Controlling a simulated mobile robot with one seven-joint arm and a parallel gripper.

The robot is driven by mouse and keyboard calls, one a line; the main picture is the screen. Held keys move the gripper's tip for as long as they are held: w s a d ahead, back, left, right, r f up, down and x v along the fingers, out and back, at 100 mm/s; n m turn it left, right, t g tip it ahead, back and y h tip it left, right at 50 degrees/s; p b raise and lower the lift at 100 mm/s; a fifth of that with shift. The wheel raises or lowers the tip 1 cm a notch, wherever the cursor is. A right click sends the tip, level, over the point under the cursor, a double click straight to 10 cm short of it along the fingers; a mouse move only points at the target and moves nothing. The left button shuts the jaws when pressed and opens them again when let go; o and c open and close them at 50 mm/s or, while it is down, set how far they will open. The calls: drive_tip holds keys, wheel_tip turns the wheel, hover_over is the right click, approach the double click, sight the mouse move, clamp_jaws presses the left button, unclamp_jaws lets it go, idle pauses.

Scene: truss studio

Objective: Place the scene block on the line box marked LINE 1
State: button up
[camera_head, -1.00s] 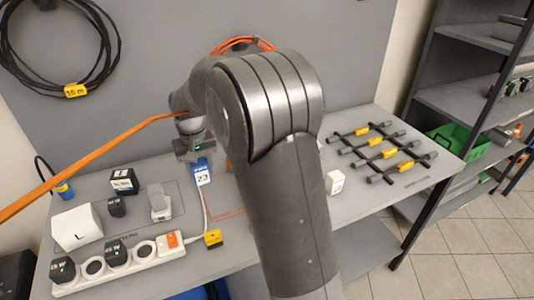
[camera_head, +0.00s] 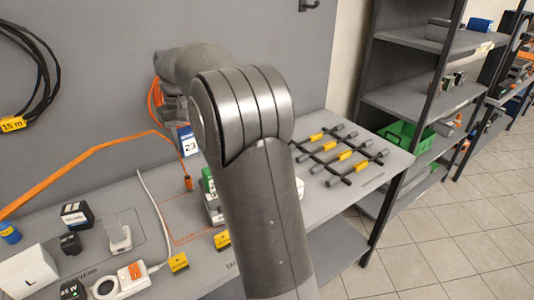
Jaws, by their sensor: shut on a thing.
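A blue block with a white label reading 23 (camera_head: 187,143) hangs just below my gripper (camera_head: 178,122), near the wall panel. My gripper is shut on this block and holds it above the bench (camera_head: 120,184). The fingers are small and partly hidden behind my arm. A green and grey item (camera_head: 209,196) stands on the bench below and right of the block, partly covered by my arm. I cannot read any LINE 1 marking, so I cannot tell which thing is the line box.
A white box marked L (camera_head: 28,272), a power strip (camera_head: 130,281) and yellow tags (camera_head: 178,262) occupy the left and front of the bench. Black bars with yellow grips (camera_head: 345,155) lie at right. Shelving (camera_head: 410,100) stands beyond.

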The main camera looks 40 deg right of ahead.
drive_tip(key=s+d, duration=0.4)
drive_tip(key=d, duration=1.5)
drive_tip(key=s+d, duration=0.3)
drive_tip(key=d, duration=1.5)
drive_tip(key=w+a+f, duration=0.1)
drive_tip(key=w+f, duration=0.2)
drive_tip(key=f, duration=0.1)
drive_tip(key=w+a+f, duration=0.2)
drive_tip(key=w+f, duration=0.1)
drive_tip(key=f, duration=0.1)
drive_tip(key=w+a+f, duration=0.2)
drive_tip(key=w+f, duration=0.2)
drive_tip(key=shift+a, duration=0.15)
drive_tip(key=shift+w+a+f, duration=0.1)
drive_tip(key=shift+w+f, duration=0.05)
drive_tip(key=shift+f, duration=2)
drive_tip(key=shift+f, duration=0.1)
drive_tip(key=o, duration=1)
